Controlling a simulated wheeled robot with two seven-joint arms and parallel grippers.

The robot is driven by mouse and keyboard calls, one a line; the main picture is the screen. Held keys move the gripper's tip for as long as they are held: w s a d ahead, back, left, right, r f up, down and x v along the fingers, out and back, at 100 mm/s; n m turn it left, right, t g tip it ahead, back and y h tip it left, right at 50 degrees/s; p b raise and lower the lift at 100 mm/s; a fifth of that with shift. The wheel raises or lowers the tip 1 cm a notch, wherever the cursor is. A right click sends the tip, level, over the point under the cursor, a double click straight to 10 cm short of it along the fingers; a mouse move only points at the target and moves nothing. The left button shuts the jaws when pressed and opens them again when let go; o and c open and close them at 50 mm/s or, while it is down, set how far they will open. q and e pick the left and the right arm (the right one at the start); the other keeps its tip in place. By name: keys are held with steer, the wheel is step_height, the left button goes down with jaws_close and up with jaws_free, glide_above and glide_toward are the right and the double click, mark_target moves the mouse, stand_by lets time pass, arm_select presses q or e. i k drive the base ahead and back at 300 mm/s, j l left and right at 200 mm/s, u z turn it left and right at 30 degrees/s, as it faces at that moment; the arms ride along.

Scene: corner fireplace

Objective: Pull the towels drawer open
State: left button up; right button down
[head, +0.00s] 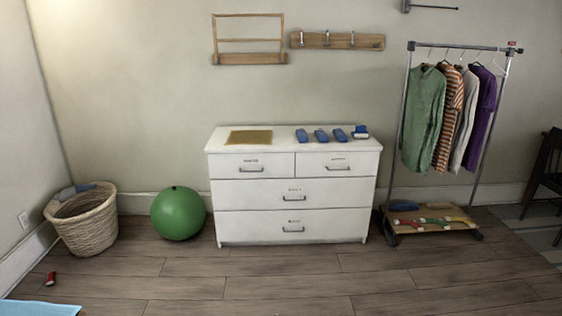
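A white dresser (294,228) stands against the wall in the middle of the head view. It has two small drawers side by side at the top, left (228,167) and right (361,160). Below are a wide middle drawer (250,194) and a wide bottom drawer (250,225). All look shut. Each has a metal bar handle and a small label above it. The labels are too small to read, so I cannot tell which is the towels drawer. Neither of my grippers is in view.
A tan mat (249,137) and several blue rolled items (321,136) lie on the dresser top. A green ball (178,213) and wicker basket (83,222) stand left, a clothes rack (403,120) right. A red object (51,279) lies front left. The floor before the dresser is clear.

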mark_target(259, 194)
steer(key=i+z, duration=0.15)
steer(key=i, duration=0.6)
steer(key=i+j+z, duration=0.15)
steer(key=i, duration=0.55)
steer(key=i+l+z, duration=0.1)
steer(key=i+z, duration=0.25)
steer(key=i, duration=0.85)
steer(key=i+l+u, duration=0.35)
steer(key=i, duration=0.25)
steer(key=i+l+u, duration=0.4)
steer(key=i+l, duration=0.15)
steer(key=i, duration=0.05)
